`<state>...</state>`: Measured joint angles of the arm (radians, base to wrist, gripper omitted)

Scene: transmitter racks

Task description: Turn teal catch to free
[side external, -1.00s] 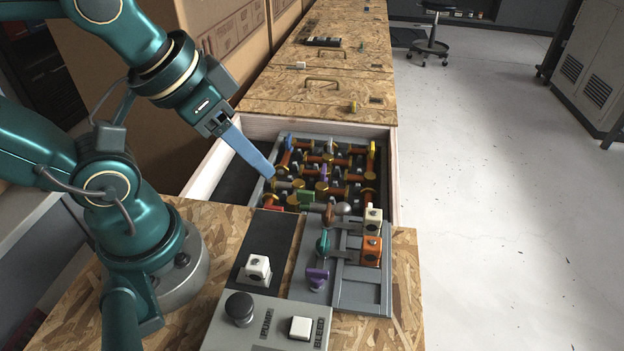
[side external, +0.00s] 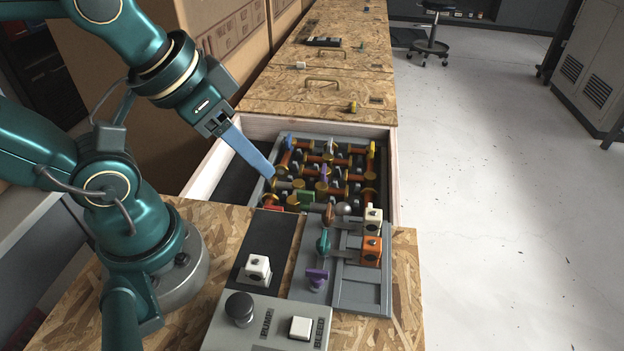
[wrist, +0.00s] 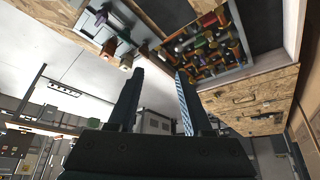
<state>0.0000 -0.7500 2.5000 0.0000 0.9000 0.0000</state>
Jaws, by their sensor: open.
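The teal catch (side external: 323,242) sits on the grey panel on the bench, between a brown catch (side external: 328,214) behind it and a purple catch (side external: 317,275) in front. Its handle looks roughly upright in the side view. My gripper (side external: 269,174) hangs over the open drawer, behind and left of the teal catch and well apart from it. In the wrist view my gripper (wrist: 158,75) shows two fingers spread apart with nothing between them.
The drawer (side external: 393,165) holds a bed of orange pipes and coloured handles below my gripper. White (side external: 373,217) and orange (side external: 372,250) blocks stand right of the catches. A control box (side external: 262,325) with a black knob and white button is in front.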

